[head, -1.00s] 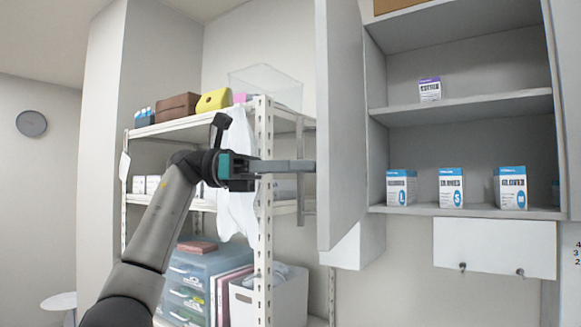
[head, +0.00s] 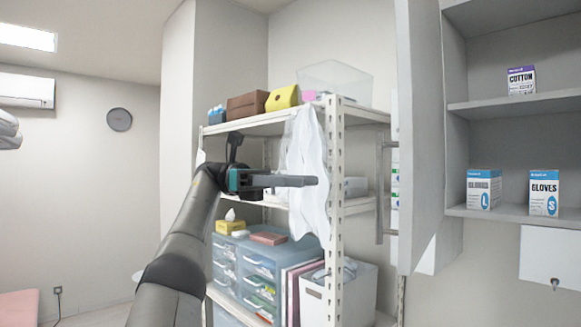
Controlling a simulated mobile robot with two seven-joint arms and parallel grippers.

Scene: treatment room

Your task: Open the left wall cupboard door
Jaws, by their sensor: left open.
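The left wall cupboard door (head: 419,140) stands swung open, seen nearly edge-on, with a long vertical bar handle (head: 380,190) on its left, outer face. The wall cupboard (head: 515,135) is open behind it, and its shelves show. My left gripper (head: 316,181) is open and empty, pointing right. In the picture it lies left of the handle with a clear gap, in front of the shelving unit. My right gripper is not in view.
A white shelving unit (head: 335,200) with a hanging white cloth (head: 303,165) stands behind my left gripper. Glove boxes (head: 544,191) and a cotton box (head: 521,80) stand inside the cupboard. Drawers (head: 262,270) and a white bin (head: 338,298) fill the lower shelf.

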